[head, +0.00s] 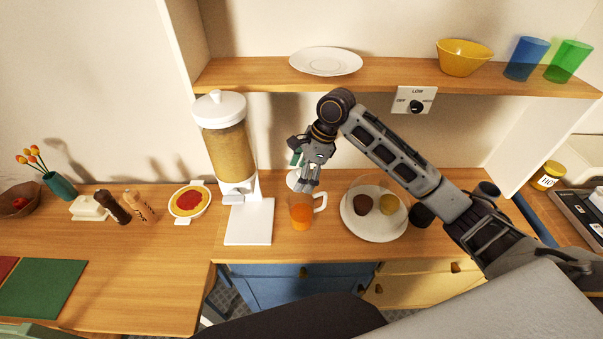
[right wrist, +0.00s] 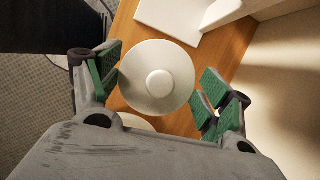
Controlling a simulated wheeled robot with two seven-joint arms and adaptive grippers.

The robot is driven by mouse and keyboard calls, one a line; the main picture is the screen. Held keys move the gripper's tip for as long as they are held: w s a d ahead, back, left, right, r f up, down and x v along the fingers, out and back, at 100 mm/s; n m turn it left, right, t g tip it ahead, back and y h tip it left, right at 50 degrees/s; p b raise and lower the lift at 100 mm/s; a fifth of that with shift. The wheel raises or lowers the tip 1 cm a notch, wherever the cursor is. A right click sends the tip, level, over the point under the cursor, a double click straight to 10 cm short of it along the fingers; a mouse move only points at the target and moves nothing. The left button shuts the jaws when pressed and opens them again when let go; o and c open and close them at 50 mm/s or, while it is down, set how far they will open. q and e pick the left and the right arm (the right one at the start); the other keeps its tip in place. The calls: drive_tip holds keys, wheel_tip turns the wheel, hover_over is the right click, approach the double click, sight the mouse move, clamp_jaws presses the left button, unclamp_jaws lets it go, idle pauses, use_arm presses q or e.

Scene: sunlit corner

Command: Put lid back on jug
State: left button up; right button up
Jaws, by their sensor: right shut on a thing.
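The jug (head: 301,215) stands on the counter with orange drink in it and its white handle on the right. My right gripper (head: 310,182) is just above the jug's top, fingers pointing down. It is shut on a white round lid (head: 293,180), partly hidden behind the fingers. In the right wrist view the lid (right wrist: 172,92) has a round knob and sits between the green finger pads of the right gripper (right wrist: 160,82). The jug is hidden below it there. I cannot tell whether the lid touches the jug's rim. My left gripper is not in view.
A dispenser (head: 228,150) with a white base (head: 249,225) stands left of the jug. A white plate (head: 372,228) with two round food items under a clear cover is to the right. A pie (head: 189,201) lies further left. A shelf (head: 265,75) runs above.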

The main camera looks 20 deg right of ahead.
drive_tip(key=shift+f, duration=0.2)
wheel_tip(320, 180, down, 6)
idle(1.1)
drive_tip(key=shift+f, duration=0.1)
idle(2.5)
idle(0.3)
drive_tip(key=o, duration=0.9)
drive_tip(key=shift+r, duration=3.5)
